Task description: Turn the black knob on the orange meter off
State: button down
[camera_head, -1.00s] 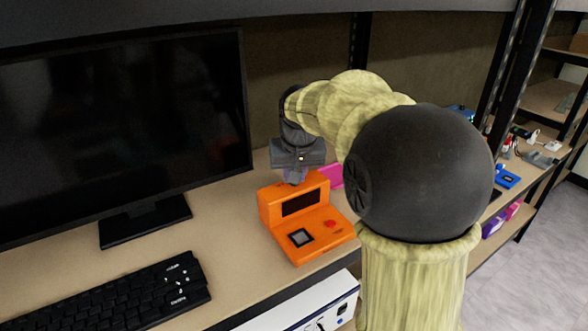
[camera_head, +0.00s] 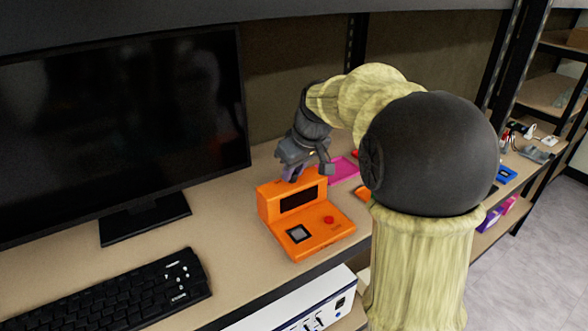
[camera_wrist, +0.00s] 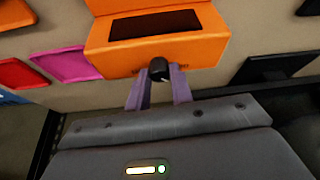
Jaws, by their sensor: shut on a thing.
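The black knob (camera_wrist: 159,69) sticks out of the meter's back face in the wrist view. My gripper (camera_wrist: 159,82) has its two purple fingers on either side of the knob, shut on it. In the head view my gripper (camera_head: 294,175) is behind the meter's top edge, tilted, and the knob is hidden.
A monitor (camera_head: 120,130) and a black keyboard (camera_head: 125,297) are to the left on the bench. A pink tray (camera_head: 345,171) lies just right of the meter; it also shows in the wrist view (camera_wrist: 66,64). A white instrument (camera_head: 310,305) is below the bench's front edge.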

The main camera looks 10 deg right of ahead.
jog(key=shift+r, duration=0.1)
jog(key=c, duration=1.2)
grip_release()
jog(key=shift+c, duration=0.2)
jog(key=v, duration=1.2)
